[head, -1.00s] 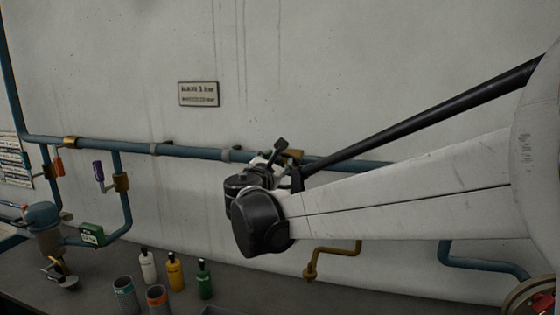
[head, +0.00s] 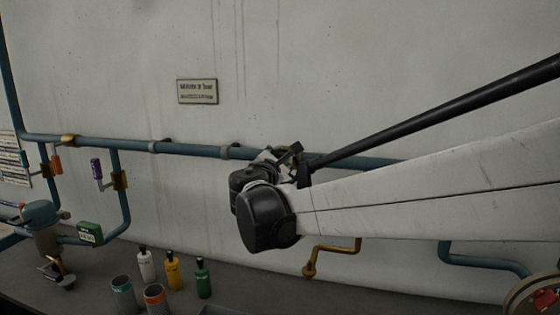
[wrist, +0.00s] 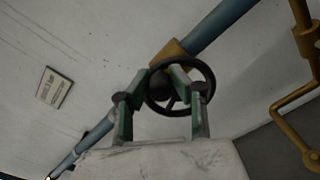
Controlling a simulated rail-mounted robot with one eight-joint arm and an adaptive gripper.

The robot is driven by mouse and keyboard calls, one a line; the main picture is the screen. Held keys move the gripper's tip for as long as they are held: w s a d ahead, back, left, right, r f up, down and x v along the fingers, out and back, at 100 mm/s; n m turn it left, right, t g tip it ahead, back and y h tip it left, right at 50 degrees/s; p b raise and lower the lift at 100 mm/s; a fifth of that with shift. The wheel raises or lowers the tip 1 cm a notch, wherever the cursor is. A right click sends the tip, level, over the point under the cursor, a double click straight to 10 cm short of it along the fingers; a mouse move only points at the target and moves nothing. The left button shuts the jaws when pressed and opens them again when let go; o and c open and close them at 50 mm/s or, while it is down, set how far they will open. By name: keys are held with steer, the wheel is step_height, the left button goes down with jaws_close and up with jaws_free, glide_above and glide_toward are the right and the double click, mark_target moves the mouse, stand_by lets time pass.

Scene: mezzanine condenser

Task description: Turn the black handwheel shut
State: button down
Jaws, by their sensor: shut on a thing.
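The black handwheel (wrist: 212,88) is at the upper middle of the wrist view, in front of a brass fitting (wrist: 172,54) on the blue pipe. It has a round rim and spokes. My gripper (wrist: 162,76) reaches up to it, with one green-lined finger on the left and one on the right. The fingers are shut on the handwheel; the exact contact at the far fingertips is hard to make out. In the head view my gripper (head: 285,157) is at the blue pipe, and my own wrist and forearm hide the wheel.
The blue pipe (head: 190,149) runs along the wall beneath a sign (head: 198,91). A brass pipe (head: 330,248) is below my forearm. Bottles (head: 173,270) and open cups (head: 154,297) stand on the bench at lower left. A red wheel (head: 540,300) is at lower right.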

mark_target(294, 179)
steer(key=shift+s+d+f+m+b, duration=0.15)
steer(key=shift+d+f+m+b, duration=0.7)
steer(key=shift+m, duration=2.4)
steer(key=shift+s+d+f+m+b, duration=0.25)
steer(key=shift+f+m+b, duration=1.1)
steer(key=shift+m, duration=1.85)
steer(key=shift+s+d+f+m+b, duration=0.1)
steer(key=shift+d+f+m+b, duration=0.95)
steer(key=shift+m, duration=2.2)
steer(key=shift+a+r+b, duration=0.3)
steer(key=shift+a+b, duration=0.1)
steer(key=c, duration=1.5)
jaws_free()
steer(key=v, duration=1.2)
steer(key=shift+d, duration=0.1)
